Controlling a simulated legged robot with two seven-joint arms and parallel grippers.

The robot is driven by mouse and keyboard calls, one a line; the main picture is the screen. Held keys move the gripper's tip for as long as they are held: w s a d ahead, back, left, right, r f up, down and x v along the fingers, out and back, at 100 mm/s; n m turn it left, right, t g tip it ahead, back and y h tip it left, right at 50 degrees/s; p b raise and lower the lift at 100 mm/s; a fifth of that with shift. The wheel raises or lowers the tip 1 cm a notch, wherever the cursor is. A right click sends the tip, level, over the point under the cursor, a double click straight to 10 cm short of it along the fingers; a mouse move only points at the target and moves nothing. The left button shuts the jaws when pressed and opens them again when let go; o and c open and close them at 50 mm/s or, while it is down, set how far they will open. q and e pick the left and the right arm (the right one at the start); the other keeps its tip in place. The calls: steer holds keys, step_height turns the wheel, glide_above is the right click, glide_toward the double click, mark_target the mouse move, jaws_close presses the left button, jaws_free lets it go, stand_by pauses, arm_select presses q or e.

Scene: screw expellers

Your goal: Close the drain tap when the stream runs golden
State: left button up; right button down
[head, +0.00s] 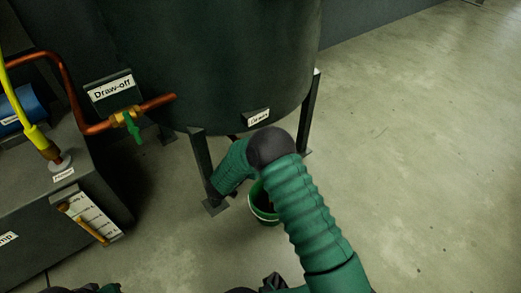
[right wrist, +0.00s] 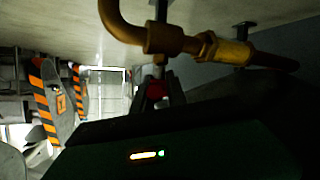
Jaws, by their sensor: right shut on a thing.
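My right arm reaches under the dark tank (head: 215,60) in the head view and hides its own gripper there. In the right wrist view my right gripper (right wrist: 160,92) is shut on a small red piece (right wrist: 159,86), which looks like the drain tap's handle, just below the brass drain pipe (right wrist: 225,50). The handle's exact angle is too dark to tell. A green bucket (head: 257,212) stands on the floor under the tank, partly behind my arm, with a dark inside. No stream shows, so its colour cannot be told. My left gripper is not in view.
A draw-off valve (head: 126,117) with a green handle sits on a copper pipe at the tank's left. A grey pump box (head: 50,190) with a gauge stands at the left. Tank legs (head: 203,165) flank my right forearm. The floor at right is clear.

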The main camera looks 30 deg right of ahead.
steer(key=shift+r+m+g+h+p, duration=0.15)
steer(key=shift+m+g+h+p, duration=0.15)
steer(key=shift+m+g+p, duration=0.5)
steer(key=shift+m+g, duration=0.5)
steer(key=shift+g, duration=0.1)
steer(key=shift+f+m+g, duration=0.25)
steer(key=shift+m+g, duration=0.35)
steer(key=shift+g, duration=0.1)
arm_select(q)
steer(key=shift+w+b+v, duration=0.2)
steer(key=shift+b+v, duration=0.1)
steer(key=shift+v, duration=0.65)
arm_select(e)
steer(key=shift+m+g, duration=0.5)
steer(key=shift+g, duration=0.5)
steer(key=c, duration=1.4)
jaws_free()
steer(key=shift+r, duration=0.1)
